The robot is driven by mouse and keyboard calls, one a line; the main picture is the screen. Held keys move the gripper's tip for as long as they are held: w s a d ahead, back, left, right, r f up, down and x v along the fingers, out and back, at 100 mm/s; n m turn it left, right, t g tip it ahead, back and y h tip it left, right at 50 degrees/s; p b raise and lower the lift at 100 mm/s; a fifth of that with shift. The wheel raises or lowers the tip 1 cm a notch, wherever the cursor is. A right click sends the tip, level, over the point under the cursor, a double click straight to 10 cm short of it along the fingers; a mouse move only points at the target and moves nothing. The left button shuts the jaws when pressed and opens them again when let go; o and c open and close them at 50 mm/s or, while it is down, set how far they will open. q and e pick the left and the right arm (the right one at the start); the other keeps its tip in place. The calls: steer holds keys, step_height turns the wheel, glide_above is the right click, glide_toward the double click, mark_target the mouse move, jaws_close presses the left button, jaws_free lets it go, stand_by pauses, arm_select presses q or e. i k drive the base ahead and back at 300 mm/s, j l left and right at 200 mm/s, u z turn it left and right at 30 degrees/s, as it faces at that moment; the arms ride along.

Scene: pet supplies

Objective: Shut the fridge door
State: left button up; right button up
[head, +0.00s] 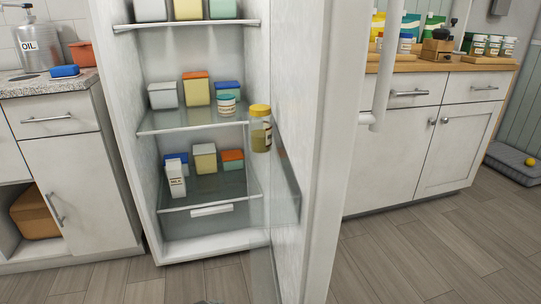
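The fridge (124,125) stands in the middle of the head view with its inside exposed. Its door (345,110) is wide open, swung out toward me on the right side. A long white vertical handle (390,65) is on the door's outer face. A jar with a yellow lid (261,130) sits in the door's inner rack. Shelves inside hold several boxes and a milk carton (176,178).
A counter with an oil dispenser (37,45) stands left of the fridge. A wooden-topped cabinet (420,140) with bags and tubs stands at the right, behind the door. The wood floor (430,255) at the right front is clear. A grey pet bed (515,165) lies far right.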

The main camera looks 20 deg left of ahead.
mark_target(319, 49)
steer(key=i+l+u, duration=0.15)
steer(key=l+u, duration=0.7)
steer(key=i+l+u, duration=0.3)
steer(key=i+l, duration=0.15)
steer(key=l, duration=0.25)
